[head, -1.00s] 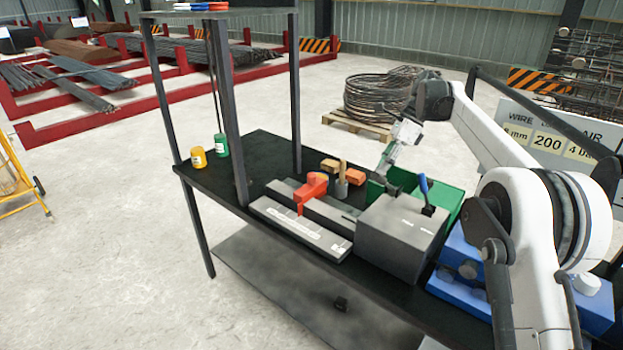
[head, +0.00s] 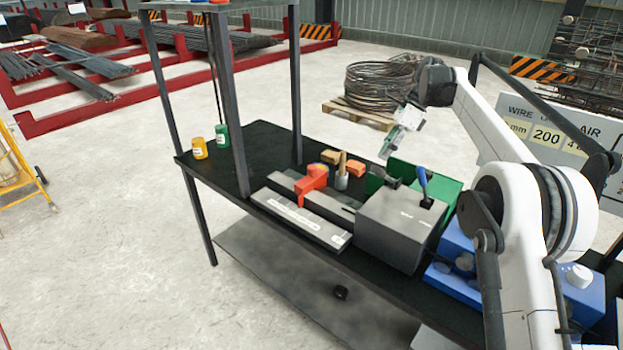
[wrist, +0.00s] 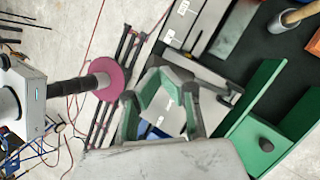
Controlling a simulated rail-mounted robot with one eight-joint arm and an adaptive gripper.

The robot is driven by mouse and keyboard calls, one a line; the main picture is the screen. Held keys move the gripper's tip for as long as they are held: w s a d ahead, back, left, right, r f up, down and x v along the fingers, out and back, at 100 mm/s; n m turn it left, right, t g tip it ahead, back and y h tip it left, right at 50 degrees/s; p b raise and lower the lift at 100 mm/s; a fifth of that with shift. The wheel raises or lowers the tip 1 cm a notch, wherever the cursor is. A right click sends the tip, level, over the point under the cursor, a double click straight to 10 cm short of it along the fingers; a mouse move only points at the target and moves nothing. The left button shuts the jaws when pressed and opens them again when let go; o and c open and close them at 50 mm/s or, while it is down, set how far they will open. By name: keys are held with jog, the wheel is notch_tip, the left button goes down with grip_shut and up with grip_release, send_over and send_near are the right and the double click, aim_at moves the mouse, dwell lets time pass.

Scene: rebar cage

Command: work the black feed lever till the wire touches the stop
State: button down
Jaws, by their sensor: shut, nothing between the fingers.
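The grey feed box (head: 395,228) stands on the black bench. A dark lever (head: 383,176), seemingly the black feed lever, juts from its far left top edge. A blue-handled lever (head: 423,182) stands on its top. My gripper (head: 385,156) hangs above and behind the dark lever, shut and empty, apart from it in this view. In the wrist view my green-padded fingers (wrist: 160,103) show over the grey box top. An orange-red block (head: 313,180), perhaps the stop, sits on the grey rail left of the box. I cannot make out the wire or its tip.
A green bin (head: 446,190) stands behind the box. A wooden-handled tool in a cup (head: 342,172) and orange blocks (head: 355,169) lie behind the rail. Bench posts (head: 232,110) rise at left. A blue machine (head: 455,262) is at right.

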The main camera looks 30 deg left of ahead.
aim_at(378, 169)
jog(key=shift+s+f+b, duration=0.45)
jog(key=shift+f+b, duration=0.1)
jog(key=shift+b, duration=0.2)
jog(key=shift+s+a+f+b, duration=0.1)
jog(key=shift+s+f+b, duration=0.4)
jog(key=shift+b, duration=0.2)
jog(key=shift+s+f+b, duration=0.4)
jog(key=shift+f+b, duration=0.15)
jog(key=shift+f, duration=0.15)
